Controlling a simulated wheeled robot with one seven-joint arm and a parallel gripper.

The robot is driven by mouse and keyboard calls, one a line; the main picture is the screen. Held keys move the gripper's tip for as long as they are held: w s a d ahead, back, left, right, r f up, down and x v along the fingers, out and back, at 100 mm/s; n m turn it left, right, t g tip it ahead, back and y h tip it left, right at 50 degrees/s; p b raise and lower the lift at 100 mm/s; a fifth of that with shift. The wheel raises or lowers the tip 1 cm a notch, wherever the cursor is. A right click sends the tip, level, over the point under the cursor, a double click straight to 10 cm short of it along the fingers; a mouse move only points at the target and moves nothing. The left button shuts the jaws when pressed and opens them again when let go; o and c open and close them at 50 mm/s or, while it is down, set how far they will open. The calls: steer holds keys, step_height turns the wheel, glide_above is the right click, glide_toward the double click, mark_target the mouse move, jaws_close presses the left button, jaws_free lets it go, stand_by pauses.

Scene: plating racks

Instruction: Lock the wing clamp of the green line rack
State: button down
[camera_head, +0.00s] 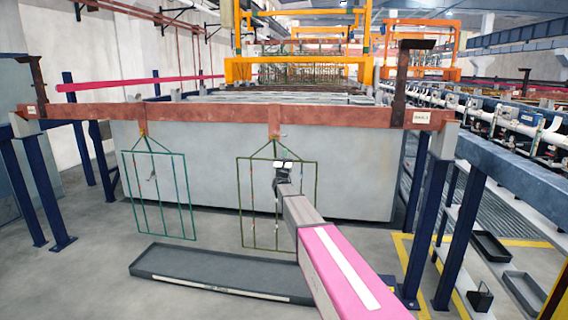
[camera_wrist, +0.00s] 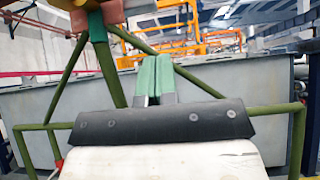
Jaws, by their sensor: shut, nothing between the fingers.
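Two green wire racks hang from a red-brown bar (camera_head: 210,112). The left rack (camera_head: 187,195) is teal green; the right rack (camera_head: 240,205) is darker green and also shows in the wrist view (camera_wrist: 72,75). I cannot tell by label which is the green line rack. At the right rack's top, a hook (camera_head: 275,137) meets the bar; a green piece there (camera_wrist: 97,27) shows in the wrist view. The wing clamp's position is unclear. My gripper (camera_head: 283,165) is in front of the right rack, below its hook. Its green fingertips (camera_wrist: 157,72) are together and empty.
A large grey tank (camera_head: 340,170) stands behind the racks. A long dark tray (camera_head: 200,268) lies on the floor below them. Blue posts (camera_head: 413,215) stand at both ends of the bar. Small trays (camera_head: 490,246) lie at the right. Open floor is at the left.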

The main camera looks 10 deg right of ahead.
mark_target(277, 136)
steer(key=r, duration=0.2)
steer(key=w+r, duration=0.1)
steer(key=r, duration=0.2)
steer(key=shift+d+r, duration=0.1)
steer(key=shift+d, duration=0.1)
